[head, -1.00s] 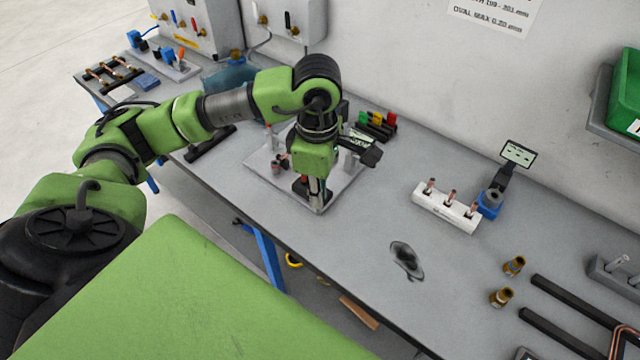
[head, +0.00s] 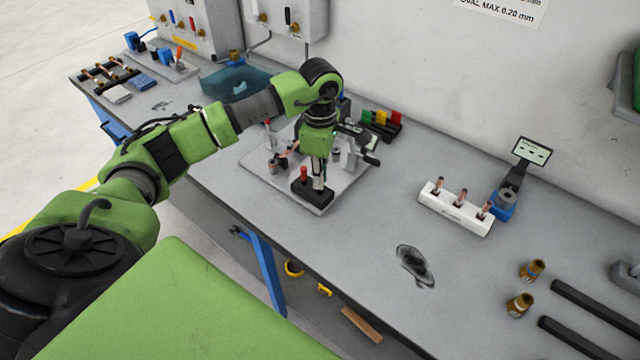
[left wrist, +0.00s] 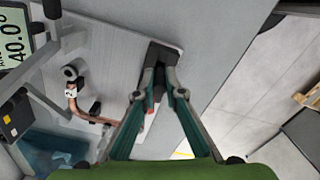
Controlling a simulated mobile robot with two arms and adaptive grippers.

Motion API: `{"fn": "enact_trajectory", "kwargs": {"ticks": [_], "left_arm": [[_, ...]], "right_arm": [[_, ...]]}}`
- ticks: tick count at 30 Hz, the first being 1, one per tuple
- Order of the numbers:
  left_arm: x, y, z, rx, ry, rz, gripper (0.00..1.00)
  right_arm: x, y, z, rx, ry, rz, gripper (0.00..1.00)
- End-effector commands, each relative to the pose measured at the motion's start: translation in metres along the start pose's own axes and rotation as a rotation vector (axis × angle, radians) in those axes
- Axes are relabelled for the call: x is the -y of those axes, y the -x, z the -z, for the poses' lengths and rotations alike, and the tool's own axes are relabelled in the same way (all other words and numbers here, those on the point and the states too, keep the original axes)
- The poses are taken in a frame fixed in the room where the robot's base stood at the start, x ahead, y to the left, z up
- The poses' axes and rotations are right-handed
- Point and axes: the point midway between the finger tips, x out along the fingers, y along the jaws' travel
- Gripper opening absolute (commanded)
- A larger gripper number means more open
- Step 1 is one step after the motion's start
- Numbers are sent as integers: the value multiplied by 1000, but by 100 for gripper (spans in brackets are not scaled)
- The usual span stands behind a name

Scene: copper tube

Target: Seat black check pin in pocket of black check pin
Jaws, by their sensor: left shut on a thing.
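My left gripper (head: 319,187) points straight down over a small black block (head: 303,190) at the front corner of the pale fixture plate. It is shut, with its fingertips at the block's right part. In the left wrist view the fingers (left wrist: 158,80) close together over the dark block (left wrist: 160,53). The black check pin between them is mostly hidden, and I cannot tell how deep it sits in its pocket. A red-topped pin (head: 304,173) stands at the block, left of the fingers. My right gripper is not in view.
The fixture plate (head: 262,163) carries clamps and a bent copper tube (left wrist: 72,100) behind the gripper. A black rack with coloured parts (head: 380,125) is behind it. A white holder (head: 455,210) with copper pieces stands to the right. The bench between is mostly clear.

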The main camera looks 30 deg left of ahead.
Motion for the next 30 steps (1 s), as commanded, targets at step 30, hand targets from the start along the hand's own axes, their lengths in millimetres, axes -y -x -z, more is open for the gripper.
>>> {"fn": "enact_trajectory", "kwargs": {"ticks": [30], "left_arm": [[-1, -9, -1, 2, 0, -3, 27]], "right_arm": [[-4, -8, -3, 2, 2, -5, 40]]}}
